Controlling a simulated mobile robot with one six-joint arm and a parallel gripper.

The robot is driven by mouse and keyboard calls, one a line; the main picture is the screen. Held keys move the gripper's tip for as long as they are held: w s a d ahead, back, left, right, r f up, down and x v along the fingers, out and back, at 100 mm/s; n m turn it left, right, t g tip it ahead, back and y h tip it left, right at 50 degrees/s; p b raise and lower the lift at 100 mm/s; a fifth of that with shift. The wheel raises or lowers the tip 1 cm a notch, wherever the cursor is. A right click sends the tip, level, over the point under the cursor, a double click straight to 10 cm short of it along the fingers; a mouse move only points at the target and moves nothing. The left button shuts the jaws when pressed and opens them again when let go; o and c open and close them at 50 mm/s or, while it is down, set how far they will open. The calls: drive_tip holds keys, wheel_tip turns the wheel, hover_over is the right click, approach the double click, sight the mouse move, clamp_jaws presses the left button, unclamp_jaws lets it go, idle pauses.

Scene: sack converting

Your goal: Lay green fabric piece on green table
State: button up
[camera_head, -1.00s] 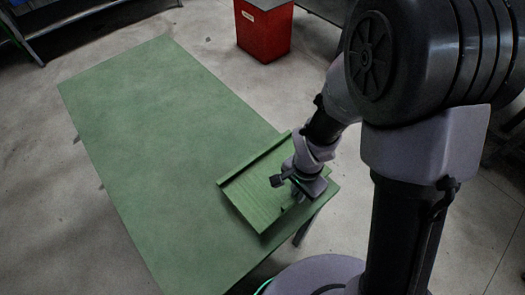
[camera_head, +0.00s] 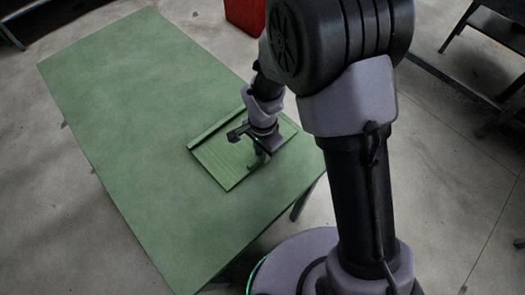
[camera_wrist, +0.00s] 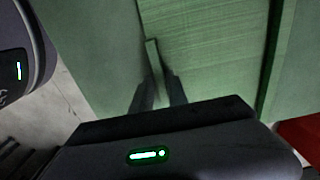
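The green fabric piece (camera_head: 223,160) is a flat, nearly square, ribbed green panel with a raised strip along its far left edge. It is at the right part of the green table (camera_head: 130,110), lying on it or very close above it; I cannot tell which. My gripper (camera_head: 262,158) is over the piece's near right part, pointing down. In the wrist view, my gripper's dark fingers (camera_wrist: 158,92) are closed around a narrow upright green tab of the fabric piece (camera_wrist: 210,45). My wrist hides part of the piece in the head view.
A red bin (camera_head: 245,14) stands on the floor beyond the table, and its red also shows in the wrist view (camera_wrist: 303,135). A dark bench (camera_head: 490,30) is at the upper right. The table's left and middle are bare.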

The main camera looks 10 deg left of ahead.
drive_tip(key=shift+o, duration=0.8)
drive_tip(key=shift+r, duration=0.1)
drive_tip(key=s+d+r+n+t+y+p, duration=0.15)
drive_tip(key=d+r, duration=0.25)
drive_tip(key=r, duration=0.9)
drive_tip(key=s+d+r+m+t+p, duration=0.1)
drive_tip(key=d+r+p, duration=0.25)
drive_tip(key=r, duration=0.95)
drive_tip(key=s+d+r+n+t, duration=0.3)
drive_tip(key=s+d+r, duration=0.4)
drive_tip(key=s, duration=0.3)
drive_tip(key=shift+s+r, duration=0.2)
drive_tip(key=shift+r, duration=0.25)
